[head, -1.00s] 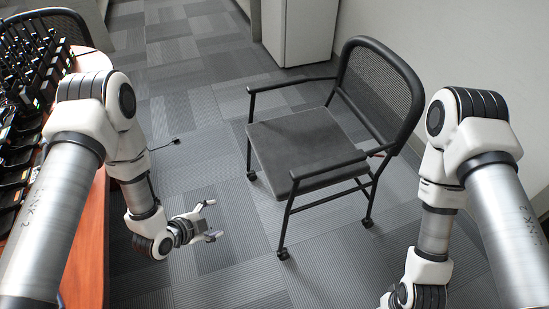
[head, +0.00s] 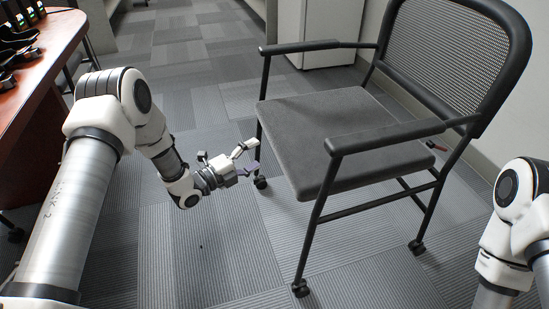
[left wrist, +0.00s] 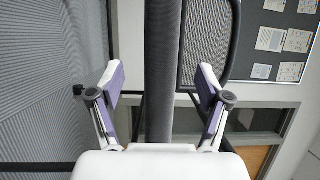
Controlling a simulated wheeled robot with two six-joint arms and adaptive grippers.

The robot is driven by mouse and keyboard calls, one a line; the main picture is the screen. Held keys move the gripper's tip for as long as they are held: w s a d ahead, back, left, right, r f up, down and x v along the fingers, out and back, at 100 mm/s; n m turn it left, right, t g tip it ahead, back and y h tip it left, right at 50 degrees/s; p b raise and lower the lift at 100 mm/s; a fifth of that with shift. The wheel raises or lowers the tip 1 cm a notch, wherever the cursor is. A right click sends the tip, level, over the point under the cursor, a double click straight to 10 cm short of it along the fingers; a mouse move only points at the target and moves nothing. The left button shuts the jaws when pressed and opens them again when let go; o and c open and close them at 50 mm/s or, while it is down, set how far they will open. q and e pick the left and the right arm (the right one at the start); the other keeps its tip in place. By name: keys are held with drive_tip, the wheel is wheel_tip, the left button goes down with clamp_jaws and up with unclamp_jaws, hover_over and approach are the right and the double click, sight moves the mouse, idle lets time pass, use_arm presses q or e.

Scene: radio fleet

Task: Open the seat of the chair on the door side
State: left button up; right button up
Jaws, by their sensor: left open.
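The chair (head: 390,135) has a black tube frame, armrests, a mesh back and small casters. Its grey seat (head: 325,120) lies flat, and the back stands to the right. My left gripper (head: 246,160) is open and empty, just left of the seat's near-left edge. In the left wrist view the seat (left wrist: 162,70) shows edge-on as a dark upright band, lined up between the two open fingers. I see no finger closed on it; whether the tips overlap the edge is unclear. Only part of my right arm shows at the right edge; its gripper is out of view.
A reddish-brown table (head: 45,50) with several radios stands at the upper left. A white cabinet (head: 333,32) is against the wall behind the chair. The near armrest (head: 385,135) runs above the seat's near side.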

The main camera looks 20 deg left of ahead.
sight(271, 145)
use_arm(q)
drive_tip(key=b+x, duration=0.2)
drive_tip(key=x, duration=0.4)
drive_tip(key=shift+d+b, duration=0.1)
drive_tip(key=shift+b, duration=0.25)
drive_tip(key=shift+w+d+r, duration=0.15)
drive_tip(key=shift+w+d, duration=0.05)
drive_tip(key=shift+w, duration=0.2)
